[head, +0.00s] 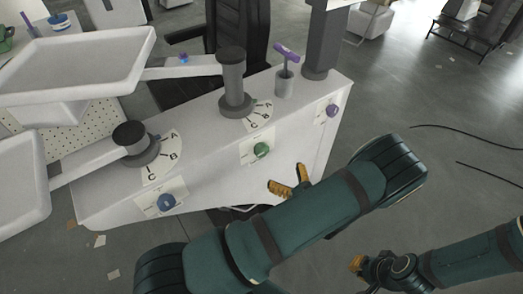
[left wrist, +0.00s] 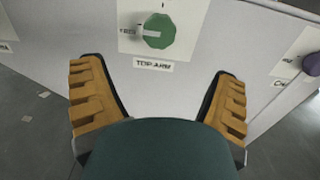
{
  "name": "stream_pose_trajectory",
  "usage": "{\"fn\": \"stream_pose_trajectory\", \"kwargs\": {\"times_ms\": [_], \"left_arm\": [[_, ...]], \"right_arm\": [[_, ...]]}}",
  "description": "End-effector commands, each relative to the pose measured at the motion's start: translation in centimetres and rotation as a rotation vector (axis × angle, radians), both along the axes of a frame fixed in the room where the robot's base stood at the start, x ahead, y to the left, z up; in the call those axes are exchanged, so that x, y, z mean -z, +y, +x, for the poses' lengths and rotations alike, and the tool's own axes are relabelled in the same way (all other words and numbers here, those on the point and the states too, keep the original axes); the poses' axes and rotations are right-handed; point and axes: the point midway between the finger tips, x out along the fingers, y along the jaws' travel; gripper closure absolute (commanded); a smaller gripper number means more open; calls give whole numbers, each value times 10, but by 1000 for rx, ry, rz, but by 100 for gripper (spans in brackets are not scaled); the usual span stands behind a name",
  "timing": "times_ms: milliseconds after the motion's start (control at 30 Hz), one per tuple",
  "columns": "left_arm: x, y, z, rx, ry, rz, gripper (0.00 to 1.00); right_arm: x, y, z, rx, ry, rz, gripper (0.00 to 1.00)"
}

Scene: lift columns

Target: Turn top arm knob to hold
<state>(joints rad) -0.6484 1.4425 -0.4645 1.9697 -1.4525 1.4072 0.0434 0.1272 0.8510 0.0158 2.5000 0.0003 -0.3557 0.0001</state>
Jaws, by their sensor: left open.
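The top arm knob is green and sits on a white label plate on the panel's front, in the head view (head: 261,150) and the left wrist view (left wrist: 161,31). Its white pointer points left at a small word I cannot read clearly. "TOP ARM" is printed below it. My left gripper (head: 289,182) is open and empty, apart from the knob and below it in the head view. In the left wrist view its yellow-padded fingers (left wrist: 160,72) stand wide apart, below and either side of the knob. My right gripper (head: 357,264) shows only partly at the lower right.
A blue knob (head: 166,202) is left of the green one and a purple knob (head: 332,110) right. The white cabinet (head: 205,165) carries columns (head: 234,80) with lettered dials and white swing arms (head: 75,65). Open floor (head: 420,110) lies to the right.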

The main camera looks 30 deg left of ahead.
Motion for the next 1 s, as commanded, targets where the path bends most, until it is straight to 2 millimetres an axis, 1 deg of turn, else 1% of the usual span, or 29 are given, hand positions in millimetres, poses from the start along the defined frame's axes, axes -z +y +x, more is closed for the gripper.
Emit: {"fn": "stream_pose_trajectory", "kwargs": {"times_ms": [33, 400, 600, 800, 1000], "left_arm": [[1, 8, 2, -5, 0, 0, 12], [1, 75, 29, -8, 1, -3, 12], [1, 102, 41, -7, 0, -3, 12], [1, 114, 46, -5, 2, -5, 12], [0, 116, 46, -5, 2, -5, 12]], "right_arm": [[2, 0, 0, 0, -1, 0, 100], [12, 0, 3, 1, -6, -1, 100], [16, -1, 3, 2, -8, -2, 100], [17, -1, 4, 3, -9, -2, 100], [17, -1, 4, 3, -9, -2, 100]]}}
